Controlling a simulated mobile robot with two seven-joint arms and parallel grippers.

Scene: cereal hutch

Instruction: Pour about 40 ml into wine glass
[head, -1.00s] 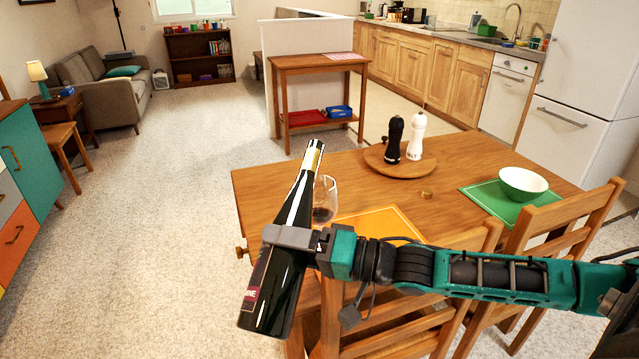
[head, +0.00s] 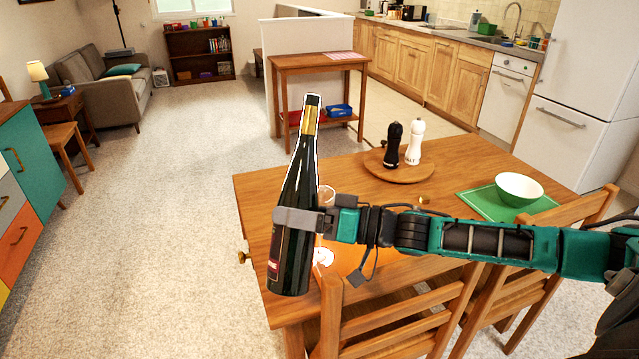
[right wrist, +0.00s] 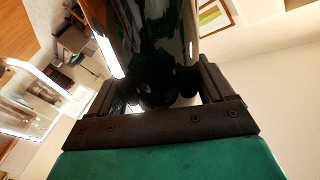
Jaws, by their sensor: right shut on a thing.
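My right gripper (head: 298,219) is shut on the dark wine bottle (head: 298,170), around its body. The bottle is nearly upright, its yellow-gold neck leaning slightly right, and it is held in front of the table's left part. The bottle also fills the upper middle of the right wrist view (right wrist: 145,45). The wine glass (head: 327,194) stands just behind and right of the bottle, mostly hidden by my gripper and arm; its foot (head: 323,258) shows below. A clear glass shape, likely the wine glass (right wrist: 30,100), shows at the left of the right wrist view. Its wine level cannot be seen now. My left gripper is out of view.
The wooden table (head: 270,187) carries an orange mat (head: 352,262), a round board (head: 400,175) with a black mill (head: 392,145) and a white mill (head: 415,142), and a white-green bowl (head: 519,188) on a green mat (head: 483,203). Chairs (head: 400,310) stand at the front.

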